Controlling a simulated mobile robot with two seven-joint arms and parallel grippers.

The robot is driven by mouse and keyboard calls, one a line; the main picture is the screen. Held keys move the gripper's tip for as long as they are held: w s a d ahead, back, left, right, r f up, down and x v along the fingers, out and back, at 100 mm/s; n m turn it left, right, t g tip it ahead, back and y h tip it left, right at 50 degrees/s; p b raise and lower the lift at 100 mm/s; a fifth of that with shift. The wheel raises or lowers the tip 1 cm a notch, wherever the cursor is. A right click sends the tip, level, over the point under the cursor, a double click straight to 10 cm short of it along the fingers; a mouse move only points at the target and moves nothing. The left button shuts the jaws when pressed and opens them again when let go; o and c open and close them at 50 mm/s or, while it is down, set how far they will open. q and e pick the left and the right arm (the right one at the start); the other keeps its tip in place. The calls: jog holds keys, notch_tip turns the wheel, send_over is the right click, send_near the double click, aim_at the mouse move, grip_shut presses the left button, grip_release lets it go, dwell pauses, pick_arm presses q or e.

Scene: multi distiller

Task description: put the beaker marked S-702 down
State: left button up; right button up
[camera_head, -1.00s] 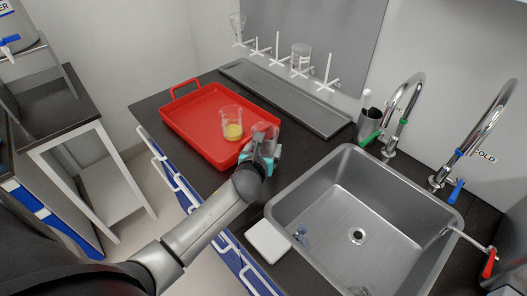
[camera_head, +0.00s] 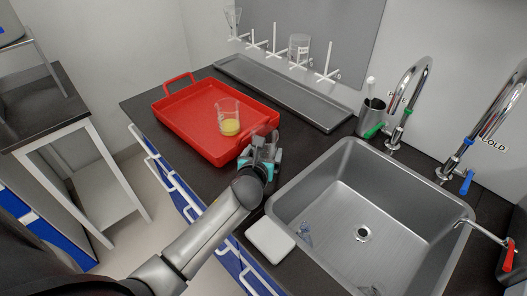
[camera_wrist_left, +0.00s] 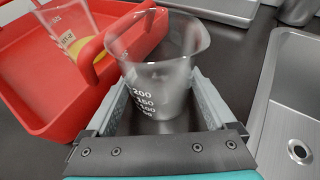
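A clear, empty-looking glass beaker (camera_wrist_left: 160,75) with white volume marks stands upright between the fingers of my left gripper (camera_wrist_left: 160,90) in the left wrist view. The fingers lie against its two sides, so the gripper appears shut on it. No S-702 mark is legible. In the head view the left gripper (camera_head: 262,150) and faint beaker are at the red tray's near right corner, over the dark counter (camera_head: 315,155). I cannot tell whether the beaker's base touches the counter. My right gripper is not in view.
The red tray (camera_head: 165,118) holds another beaker (camera_head: 228,118) with yellow liquid. A steel sink (camera_head: 340,205) lies to the right, with a white pad (camera_head: 270,240) at its near left edge. A grey trough (camera_head: 285,92) and wall pegs are behind. Some counter is free between tray and sink.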

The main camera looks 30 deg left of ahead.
pick_arm(q)
jog(key=shift+o, duration=0.6)
jog(key=shift+r, duration=0.1)
